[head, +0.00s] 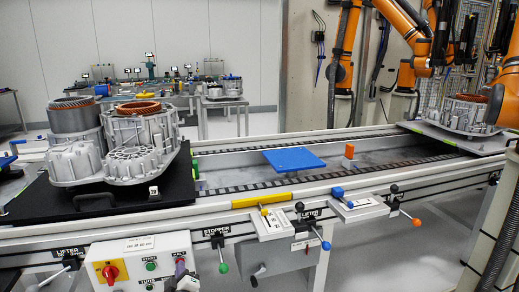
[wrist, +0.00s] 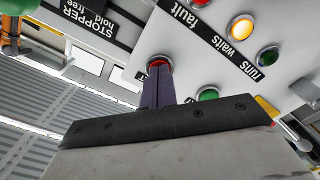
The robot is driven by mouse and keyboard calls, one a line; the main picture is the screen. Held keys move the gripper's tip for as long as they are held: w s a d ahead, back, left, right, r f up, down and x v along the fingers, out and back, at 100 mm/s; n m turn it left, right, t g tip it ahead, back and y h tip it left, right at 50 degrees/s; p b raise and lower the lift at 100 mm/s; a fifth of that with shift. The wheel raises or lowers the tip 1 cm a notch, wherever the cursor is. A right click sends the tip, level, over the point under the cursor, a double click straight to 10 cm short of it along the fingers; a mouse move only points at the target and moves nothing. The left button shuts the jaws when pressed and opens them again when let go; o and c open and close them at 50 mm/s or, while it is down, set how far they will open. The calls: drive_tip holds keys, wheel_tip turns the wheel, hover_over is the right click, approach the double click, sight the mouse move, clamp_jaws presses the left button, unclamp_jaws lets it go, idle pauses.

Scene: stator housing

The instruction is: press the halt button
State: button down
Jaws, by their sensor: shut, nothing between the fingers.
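The control box (head: 140,246) hangs on the front of the conveyor line, with the label HALT (head: 180,253) at its upper right. My gripper (head: 180,262) is in front of the box just under that label and hides the button there in the head view. In the wrist view a red button (wrist: 158,61) in a metal ring shows at the tips of my gripper (wrist: 156,70), partly covered by them. The fingers are together with nothing between them. I cannot tell whether the tips touch the button or stand just short of it.
A green button (wrist: 207,94) sits close right of the fingers in the wrist view, with yellow (wrist: 240,27) and green (wrist: 267,56) lamps beyond. A green-knobbed lever (head: 223,267) sticks out right of the box.

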drive_tip(key=shift+s, duration=0.1)
drive_tip(key=p+v, duration=0.1)
drive_tip(key=v, duration=0.4)
idle(0.6)
drive_tip(key=shift+s, duration=0.1)
